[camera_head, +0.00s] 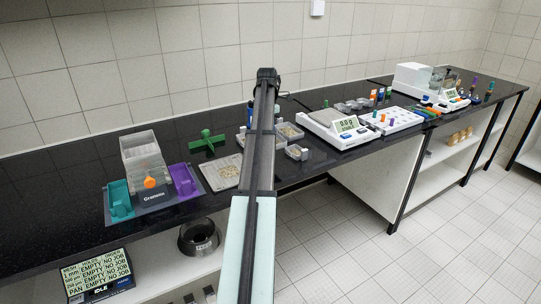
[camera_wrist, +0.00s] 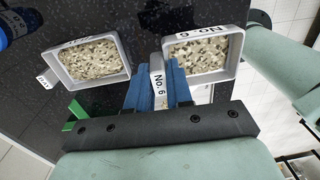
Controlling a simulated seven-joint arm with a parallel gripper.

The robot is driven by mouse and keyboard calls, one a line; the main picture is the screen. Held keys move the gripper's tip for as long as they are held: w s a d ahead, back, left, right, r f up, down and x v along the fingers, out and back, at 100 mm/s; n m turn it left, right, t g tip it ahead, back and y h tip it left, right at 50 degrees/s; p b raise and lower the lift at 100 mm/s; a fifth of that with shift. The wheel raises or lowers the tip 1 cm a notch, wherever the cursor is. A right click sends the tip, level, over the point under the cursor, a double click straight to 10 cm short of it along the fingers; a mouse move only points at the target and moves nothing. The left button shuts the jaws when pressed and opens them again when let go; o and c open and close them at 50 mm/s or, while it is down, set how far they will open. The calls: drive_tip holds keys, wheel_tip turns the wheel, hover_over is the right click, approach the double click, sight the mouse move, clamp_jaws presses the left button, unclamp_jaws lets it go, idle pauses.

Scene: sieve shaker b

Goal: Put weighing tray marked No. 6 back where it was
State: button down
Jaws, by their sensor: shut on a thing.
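In the wrist view, the weighing tray marked No. 6 (camera_wrist: 236,58) is a grey, shallow tray full of pale mixed grains, with the number on its rim. Its handle tab (camera_wrist: 158,86), also marked No. 6, sits between the blue fingers of my gripper (camera_wrist: 158,88), which is shut on it. The tray looks about level. A second grey tray of grains (camera_wrist: 126,72) lies to its left, with a small tab on its far left and a label too unclear to read. In the head view my arm hides the gripper. Whether the held tray touches the bench is unclear.
Grey trays stand close around my arm.

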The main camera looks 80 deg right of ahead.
wheel_tip(320, 180, down, 9)
drive_tip(key=shift+r, duration=0.1)
idle(0.4)
drive_tip(key=c, duration=1)
unclamp_jaws()
drive_tip(key=r, duration=1.2)
drive_tip(key=shift+w+d, duration=0.2)
